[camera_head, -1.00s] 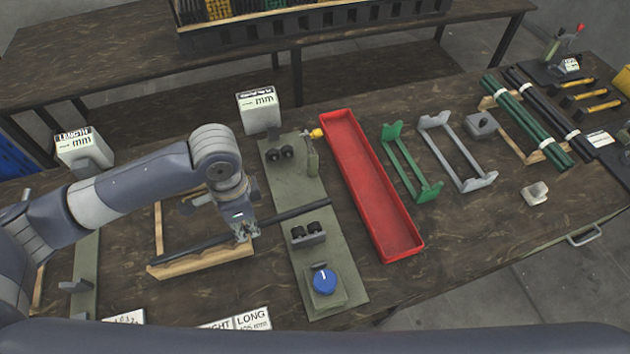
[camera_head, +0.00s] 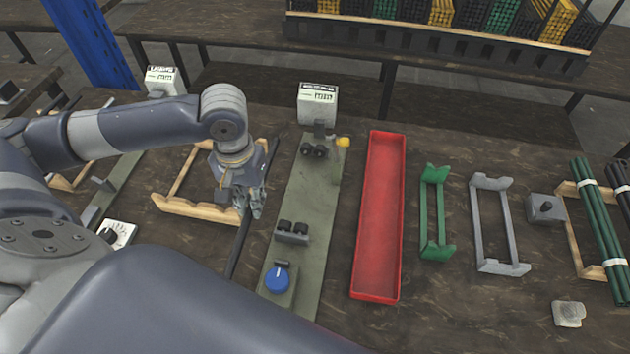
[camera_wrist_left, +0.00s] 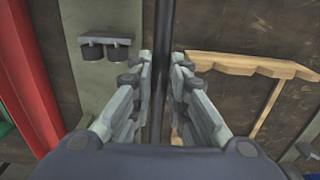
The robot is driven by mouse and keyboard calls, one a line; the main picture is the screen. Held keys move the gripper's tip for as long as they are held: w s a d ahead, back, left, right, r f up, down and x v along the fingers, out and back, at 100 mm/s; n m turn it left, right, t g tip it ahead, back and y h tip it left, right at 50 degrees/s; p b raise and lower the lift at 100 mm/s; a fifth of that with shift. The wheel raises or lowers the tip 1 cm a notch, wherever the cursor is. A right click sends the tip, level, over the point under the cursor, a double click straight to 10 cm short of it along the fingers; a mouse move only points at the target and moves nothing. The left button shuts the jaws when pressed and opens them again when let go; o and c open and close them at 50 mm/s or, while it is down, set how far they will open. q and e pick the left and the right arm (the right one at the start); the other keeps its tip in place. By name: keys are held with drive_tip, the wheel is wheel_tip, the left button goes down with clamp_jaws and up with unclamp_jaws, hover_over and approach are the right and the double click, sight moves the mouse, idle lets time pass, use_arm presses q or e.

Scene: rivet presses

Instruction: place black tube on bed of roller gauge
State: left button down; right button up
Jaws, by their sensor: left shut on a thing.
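My left gripper (camera_head: 257,205) is shut on a thin black tube (camera_head: 240,243), around its middle. The tube lies left of the roller gauge (camera_head: 309,202) and runs roughly along its length. In the left wrist view the tube (camera_wrist_left: 162,60) passes between the fingers (camera_wrist_left: 161,75). The roller gauge is a grey-green plate with far rollers (camera_head: 313,151), near rollers (camera_head: 292,230), a display box (camera_head: 317,103) and a blue knob (camera_head: 277,279). The tube is apart from both roller pairs in the picture; its height above the table is unclear. My right gripper is not in view.
A wooden rack (camera_head: 176,204) stands left of the tube. A red tray (camera_head: 378,216) lies right of the gauge, then a green stand (camera_head: 424,215) and a grey stand (camera_head: 477,225). Part of my own body covers the near left.

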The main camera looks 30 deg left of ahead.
use_arm(q)
drive_tip(key=w+d+f, duration=0.1)
drive_tip(key=w, duration=0.3)
drive_tip(key=w+d+f+p, duration=0.1)
drive_tip(key=w+d+f, duration=0.1)
drive_tip(key=w, duration=0.3)
drive_tip(key=w+d+f+p, duration=0.1)
drive_tip(key=w+f, duration=0.1)
drive_tip(key=w, duration=0.3)
drive_tip(key=shift+w+d, duration=0.15)
drive_tip(key=shift+d, duration=0.2)
drive_tip(key=c, duration=2)
unclamp_jaws()
drive_tip(key=shift+f, duration=0.1)
drive_tip(key=o, duration=0.4)
drive_tip(key=shift+o, duration=0.2)
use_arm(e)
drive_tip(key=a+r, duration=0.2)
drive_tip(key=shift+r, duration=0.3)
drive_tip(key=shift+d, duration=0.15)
